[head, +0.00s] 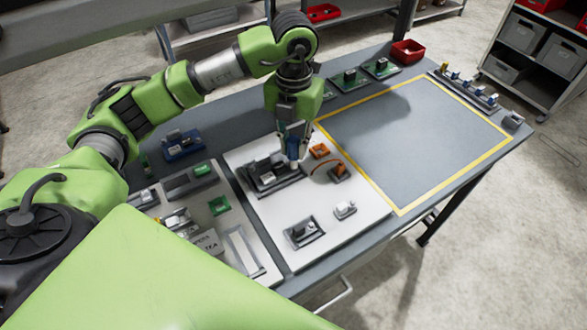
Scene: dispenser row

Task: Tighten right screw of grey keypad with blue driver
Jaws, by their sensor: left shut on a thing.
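My left gripper (294,132) points down over the white board and is shut on the blue driver (292,148), which is mostly hidden between the fingers. Its lower end is over the right part of a dark grey unit (270,180) on the board. This unit may be the grey keypad; its keys and screws are too small to make out. I cannot tell whether the driver tip touches a screw. My right gripper is not in view.
The white board (352,212) also bears an orange part (320,151), a small white-grey part (345,209) and a grey holder (304,232). A yellow-framed area (410,130) on the right of the table is clear. A red bin (408,51) stands at the back.

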